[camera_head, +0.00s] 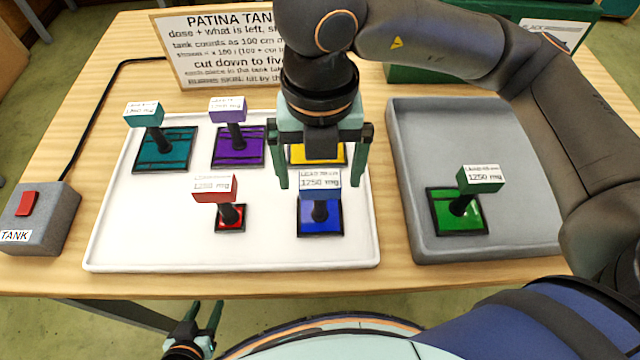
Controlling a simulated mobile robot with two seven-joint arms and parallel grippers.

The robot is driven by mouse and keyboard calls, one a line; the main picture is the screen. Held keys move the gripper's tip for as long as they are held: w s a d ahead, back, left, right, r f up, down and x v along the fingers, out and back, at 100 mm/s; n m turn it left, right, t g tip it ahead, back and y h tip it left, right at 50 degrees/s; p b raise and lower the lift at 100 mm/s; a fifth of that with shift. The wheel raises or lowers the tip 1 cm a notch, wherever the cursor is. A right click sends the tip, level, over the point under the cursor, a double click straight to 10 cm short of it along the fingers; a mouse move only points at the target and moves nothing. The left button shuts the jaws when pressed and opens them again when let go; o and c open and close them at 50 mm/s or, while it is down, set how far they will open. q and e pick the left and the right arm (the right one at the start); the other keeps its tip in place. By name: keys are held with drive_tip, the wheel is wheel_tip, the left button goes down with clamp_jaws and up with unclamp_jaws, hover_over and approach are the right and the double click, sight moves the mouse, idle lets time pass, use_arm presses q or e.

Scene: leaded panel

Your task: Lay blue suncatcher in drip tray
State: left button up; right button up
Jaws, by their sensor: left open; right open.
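The blue suncatcher (333,223) is a square dark-framed panel with a post and a tag reading 1250 mg. It lies flat at the front right of the white tray (120,250). My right gripper (320,184) is open, pointing down, with its fingers on either side of the blue tag; I cannot tell whether they touch it. The grey tray (540,241) at right, seemingly the drip tray, holds a green suncatcher (445,216) at its front left. My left gripper (205,318) is open and empty, low at the bottom, off the table's front edge.
The white tray also holds teal (150,165), purple (226,160), red (228,224) and yellow (330,154) suncatchers. A TANK switch box (45,222) stands left. A sign (200,50) and green box (410,74) stand behind. The grey tray's middle is bare.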

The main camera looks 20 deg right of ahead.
wheel_tip(320, 180, up, 6)
drive_tip(key=shift+r, duration=0.15)
